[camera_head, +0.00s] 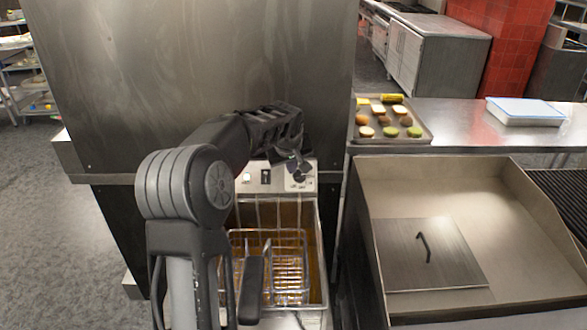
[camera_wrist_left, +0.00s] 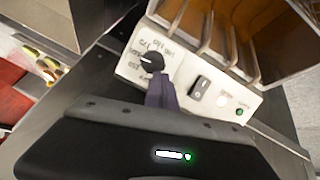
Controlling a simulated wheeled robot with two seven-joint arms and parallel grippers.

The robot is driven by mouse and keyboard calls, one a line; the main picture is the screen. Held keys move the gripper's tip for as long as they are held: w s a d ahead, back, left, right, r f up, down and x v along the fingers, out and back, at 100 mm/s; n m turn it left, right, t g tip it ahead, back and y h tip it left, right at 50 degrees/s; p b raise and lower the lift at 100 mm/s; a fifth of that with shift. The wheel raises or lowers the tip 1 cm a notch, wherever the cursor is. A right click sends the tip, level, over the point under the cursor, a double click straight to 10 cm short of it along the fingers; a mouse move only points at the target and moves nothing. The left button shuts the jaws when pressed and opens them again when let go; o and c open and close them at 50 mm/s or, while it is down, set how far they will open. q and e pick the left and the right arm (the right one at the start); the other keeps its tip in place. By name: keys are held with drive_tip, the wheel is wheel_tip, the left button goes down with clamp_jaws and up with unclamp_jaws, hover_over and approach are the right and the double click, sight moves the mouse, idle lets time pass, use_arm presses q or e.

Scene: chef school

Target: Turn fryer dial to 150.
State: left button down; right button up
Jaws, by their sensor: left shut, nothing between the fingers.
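The fryer's control panel (camera_head: 276,178) is a pale strip above the oil vat. The black round dial (camera_head: 298,178) sits at its right end, partly covered by my gripper. My left gripper (camera_head: 293,163) is over the panel. Its fingers (camera_wrist_left: 157,80) are shut, empty, with the tips right at the dial's edge; I cannot tell whether they touch it. My right gripper is in neither view.
Wire baskets (camera_head: 288,265) with a dark handle sit in the fryer vat below the panel. A metal wall (camera_head: 190,60) stands behind. A black rocker switch (camera_wrist_left: 200,88) is beside the dial. A food tray (camera_head: 368,141) and an open metal basin (camera_head: 450,185) are to the right.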

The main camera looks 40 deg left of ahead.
use_arm(q)
drive_tip(key=shift+f+b, duration=0.25)
drive_tip(key=shift+b, duration=0.05)
drive_tip(key=shift+s+f+n+b, duration=0.25)
drive_tip(key=shift+n+b, duration=0.25)
drive_tip(key=shift+b, duration=0.45)
drive_tip(key=shift+s+n+t+b, duration=0.2)
drive_tip(key=shift+n+t+b, duration=0.1)
drive_tip(key=shift+n+b, duration=0.75)
drive_tip(key=shift+s+b, duration=0.1)
drive_tip(key=shift+b, duration=0.2)
drive_tip(key=shift+r, duration=0.1)
drive_tip(key=shift+w+d+r+p, duration=0.15)
drive_tip(key=shift+w+p, duration=0.1)
drive_tip(key=shift+w, duration=0.1)
drive_tip(key=shift+w+d+r+p, duration=0.1)
drive_tip(key=shift+w+d+p, duration=0.05)
drive_tip(key=shift+w+p, duration=0.15)
